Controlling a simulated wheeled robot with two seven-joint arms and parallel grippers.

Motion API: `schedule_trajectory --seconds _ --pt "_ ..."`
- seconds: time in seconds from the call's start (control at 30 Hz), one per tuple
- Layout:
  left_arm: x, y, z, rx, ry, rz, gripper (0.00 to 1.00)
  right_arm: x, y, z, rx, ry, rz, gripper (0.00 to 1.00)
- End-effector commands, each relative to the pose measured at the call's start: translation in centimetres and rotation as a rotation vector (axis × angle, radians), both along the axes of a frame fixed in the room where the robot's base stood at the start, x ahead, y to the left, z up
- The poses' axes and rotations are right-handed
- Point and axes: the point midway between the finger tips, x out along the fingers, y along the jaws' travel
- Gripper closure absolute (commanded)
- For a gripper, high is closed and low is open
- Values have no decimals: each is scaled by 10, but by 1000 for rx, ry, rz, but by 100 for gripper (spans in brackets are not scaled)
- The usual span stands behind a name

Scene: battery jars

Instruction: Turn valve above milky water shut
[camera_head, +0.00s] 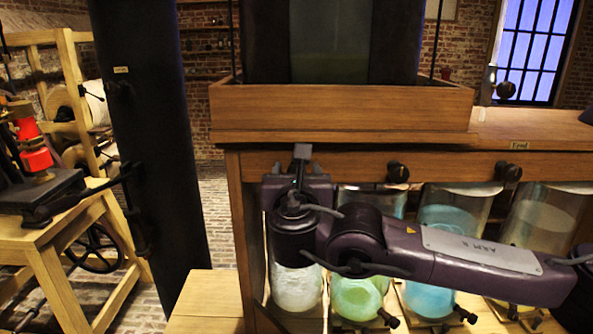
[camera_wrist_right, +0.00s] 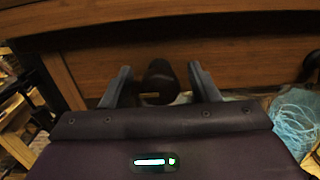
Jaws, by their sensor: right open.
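A glass jar with whitish, cloudy content (camera_head: 298,288) stands leftmost in the row under the wooden beam. My right gripper (camera_head: 302,153) is in front of the beam above this jar. In the right wrist view, my right gripper (camera_wrist_right: 161,85) is open, with a finger on each side of a dark round valve knob (camera_wrist_right: 160,75). The knob sits between the fingers, with gaps showing on both sides. In the head view the gripper hides this valve. My left gripper is not in view.
More jars stand to the right, one green (camera_head: 358,297) and one blue (camera_head: 430,297), partly behind my right arm. Other dark knobs (camera_head: 397,172) (camera_head: 508,171) sit along the beam. A dark column (camera_head: 150,130) and a wooden bench (camera_head: 45,235) stand left.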

Motion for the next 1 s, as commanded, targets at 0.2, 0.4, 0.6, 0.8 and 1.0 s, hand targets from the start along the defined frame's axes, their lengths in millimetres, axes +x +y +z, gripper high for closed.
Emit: schedule_trajectory --seconds 0.2,0.4,0.6,0.8,1.0 --pt "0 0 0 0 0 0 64 0 0 0 0 0 0 59" --pt "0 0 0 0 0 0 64 0 0 0 0 0 0 86" --pt "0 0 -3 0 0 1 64 0 0 -2 9 1 0 88" --pt "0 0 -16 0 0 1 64 -1 0 -5 69 1 0 88" --pt "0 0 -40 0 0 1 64 -1 0 -8 204 2 1 88"
